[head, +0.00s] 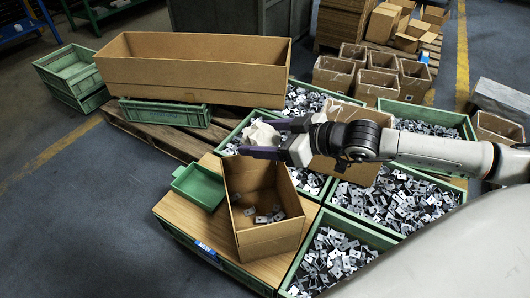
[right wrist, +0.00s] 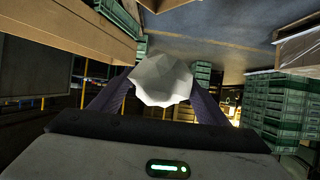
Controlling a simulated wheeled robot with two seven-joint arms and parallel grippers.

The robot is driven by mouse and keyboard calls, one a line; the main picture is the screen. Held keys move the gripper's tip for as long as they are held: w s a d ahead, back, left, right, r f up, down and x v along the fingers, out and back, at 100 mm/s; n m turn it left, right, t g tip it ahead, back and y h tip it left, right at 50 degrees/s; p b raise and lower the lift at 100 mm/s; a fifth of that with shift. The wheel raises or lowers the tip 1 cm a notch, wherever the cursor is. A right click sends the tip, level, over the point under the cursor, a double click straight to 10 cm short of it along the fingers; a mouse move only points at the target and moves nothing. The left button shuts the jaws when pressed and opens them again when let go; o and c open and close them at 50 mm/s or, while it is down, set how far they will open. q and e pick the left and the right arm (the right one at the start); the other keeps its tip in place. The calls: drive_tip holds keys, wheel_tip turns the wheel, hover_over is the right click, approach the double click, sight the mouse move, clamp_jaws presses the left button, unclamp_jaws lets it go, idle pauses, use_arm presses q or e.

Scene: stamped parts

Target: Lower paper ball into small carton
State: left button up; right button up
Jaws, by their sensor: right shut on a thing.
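The paper ball (head: 260,135) is white and crumpled. My right gripper (head: 262,140) is shut on it, above the far edge of the small carton. The right wrist view also shows the paper ball (right wrist: 161,79) between the two dark fingers (right wrist: 160,95). The small carton (head: 270,241) is an open brown box on a wooden board, with a few metal parts on its floor. The ball is above the carton's rim, and the arm comes in from the right. My left gripper does not show.
A small green tray (head: 198,188) stands left of the carton. Green crates of stamped parts (head: 395,198) lie to the right and behind. A long cardboard box (head: 195,82) is at the back left. Several smaller cartons (head: 333,74) stand at the back right.

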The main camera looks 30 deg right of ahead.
drive_tip(key=shift+s+d+f, duration=0.1)
drive_tip(key=shift+d+f, duration=0.25)
drive_tip(key=shift+f, duration=0.5)
use_arm(q)
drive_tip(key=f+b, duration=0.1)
drive_tip(key=b, duration=0.1)
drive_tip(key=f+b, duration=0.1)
drive_tip(key=b, duration=0.2)
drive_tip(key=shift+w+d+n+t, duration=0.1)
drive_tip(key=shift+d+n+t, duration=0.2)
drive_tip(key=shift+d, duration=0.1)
use_arm(e)
wheel_tip(320, 180, down, 10)
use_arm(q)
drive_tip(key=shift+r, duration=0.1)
use_arm(e)
drive_tip(key=shift+r, duration=0.15)
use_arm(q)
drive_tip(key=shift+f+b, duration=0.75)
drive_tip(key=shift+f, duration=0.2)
use_arm(e)
drive_tip(key=shift+w+a, duration=0.45)
drive_tip(key=shift+w, duration=0.3)
